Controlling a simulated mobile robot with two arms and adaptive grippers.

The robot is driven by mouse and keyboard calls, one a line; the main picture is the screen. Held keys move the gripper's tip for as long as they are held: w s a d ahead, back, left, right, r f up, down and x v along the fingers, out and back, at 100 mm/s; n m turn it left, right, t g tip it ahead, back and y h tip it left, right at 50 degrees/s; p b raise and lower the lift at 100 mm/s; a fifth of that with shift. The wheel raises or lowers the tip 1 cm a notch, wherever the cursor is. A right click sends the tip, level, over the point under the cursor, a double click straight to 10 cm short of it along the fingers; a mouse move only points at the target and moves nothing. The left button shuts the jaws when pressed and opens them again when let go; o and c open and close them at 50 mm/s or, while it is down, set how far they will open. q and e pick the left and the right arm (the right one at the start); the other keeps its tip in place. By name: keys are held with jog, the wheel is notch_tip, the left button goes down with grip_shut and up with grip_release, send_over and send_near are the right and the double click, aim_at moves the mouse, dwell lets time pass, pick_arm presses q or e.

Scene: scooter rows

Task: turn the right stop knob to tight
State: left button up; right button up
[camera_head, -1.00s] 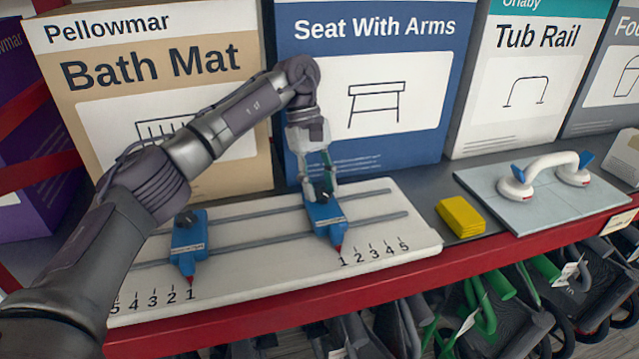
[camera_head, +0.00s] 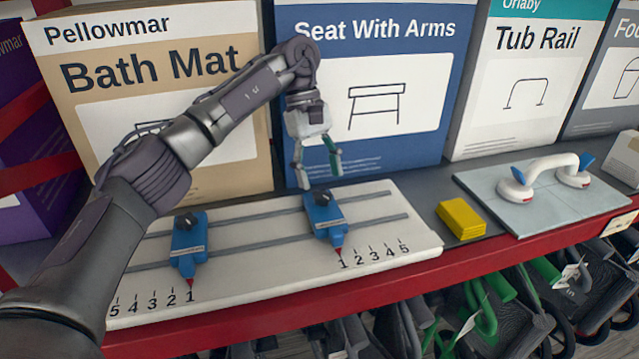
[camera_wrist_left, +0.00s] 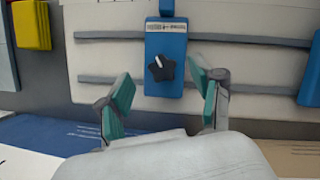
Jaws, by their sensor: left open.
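The right stop (camera_head: 327,222) is a blue block on two grey rails of a white board (camera_head: 385,261), its red pointer at 1 on the right scale. Its black star-shaped knob (camera_head: 322,197) is on top; in the left wrist view the knob (camera_wrist_left: 161,69) shows a white mark pointing up and slightly left. My left gripper (camera_head: 319,181) is open and empty, raised just behind and above the knob, apart from it. In the left wrist view its fingers (camera_wrist_left: 162,98) are spread with nothing between them. The left stop (camera_head: 187,245) has its pointer at 1 on the left scale. My right gripper is not in view.
Boxes, including a blue seat box (camera_head: 420,110), stand close behind the board. A yellow block (camera_head: 461,217) and a white tub rail (camera_head: 545,168) on a grey-blue panel (camera_head: 520,213) lie to the right. A red shelf edge (camera_head: 300,307) runs along the front.

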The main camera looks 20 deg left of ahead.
aim_at(320, 192)
pick_arm(q)
notch_tip(320, 192, up, 7)
jog(key=shift+f, duration=0.2)
dwell(0.3)
